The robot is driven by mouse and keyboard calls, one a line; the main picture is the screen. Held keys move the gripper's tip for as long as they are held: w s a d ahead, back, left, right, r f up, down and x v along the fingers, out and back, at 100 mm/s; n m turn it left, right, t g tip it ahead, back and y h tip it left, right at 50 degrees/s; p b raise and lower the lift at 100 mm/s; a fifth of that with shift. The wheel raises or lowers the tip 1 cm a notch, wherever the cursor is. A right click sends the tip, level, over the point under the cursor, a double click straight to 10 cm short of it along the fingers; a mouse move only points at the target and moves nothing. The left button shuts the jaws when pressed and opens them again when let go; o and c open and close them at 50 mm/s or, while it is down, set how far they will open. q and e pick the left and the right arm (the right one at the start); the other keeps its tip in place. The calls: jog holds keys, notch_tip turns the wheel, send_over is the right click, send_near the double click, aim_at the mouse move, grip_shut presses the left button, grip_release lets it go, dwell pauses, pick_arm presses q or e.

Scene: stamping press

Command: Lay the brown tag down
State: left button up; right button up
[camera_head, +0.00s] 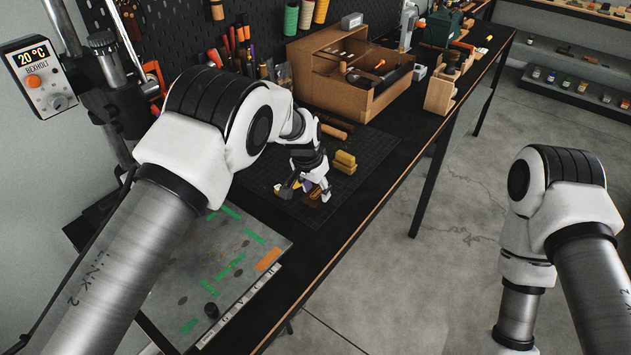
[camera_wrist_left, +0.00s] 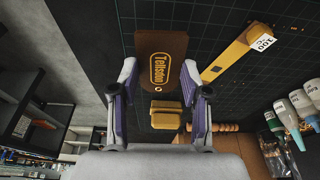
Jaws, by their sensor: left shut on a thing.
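The brown tag (camera_wrist_left: 161,62) bears a yellow oval emblem with lettering and a small hole at its near end. It is between the two fingertips of my left gripper (camera_wrist_left: 160,78), which is shut on it by its side edges. In the head view my left gripper (camera_head: 311,192) is low over the dark green cutting mat (camera_head: 362,185), and the brown tag (camera_head: 312,201) is partly hidden by the fingers. I cannot tell whether the tag touches the mat. My right arm hangs at the right, over the floor, with its gripper out of view.
Yellow blocks (camera_head: 345,162) lie on the mat beside my left gripper. A yellow bar marked 100 (camera_wrist_left: 238,53) lies near the tag. A wooden organizer (camera_head: 345,72) stands behind. A grey board with green tape (camera_head: 223,262) lies in front.

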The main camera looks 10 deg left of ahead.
aim_at(315, 196)
pick_arm(q)
jog(key=shift+f, duration=0.3)
jog(key=shift+s+a+b+x, duration=0.1)
jog(key=shift+s+b+x, duration=0.1)
jog(key=shift+b+x, duration=0.5)
jog(key=shift+s+a+b+x, duration=0.15)
jog(key=shift+b+x, duration=0.15)
jog(key=shift+x, duration=0.7)
jog(key=o, duration=1)
jog(key=shift+f, duration=0.15)
jog(key=shift+o, duration=0.2)
jog(key=v, duration=1.2)
jog(key=shift+s, duration=0.1)
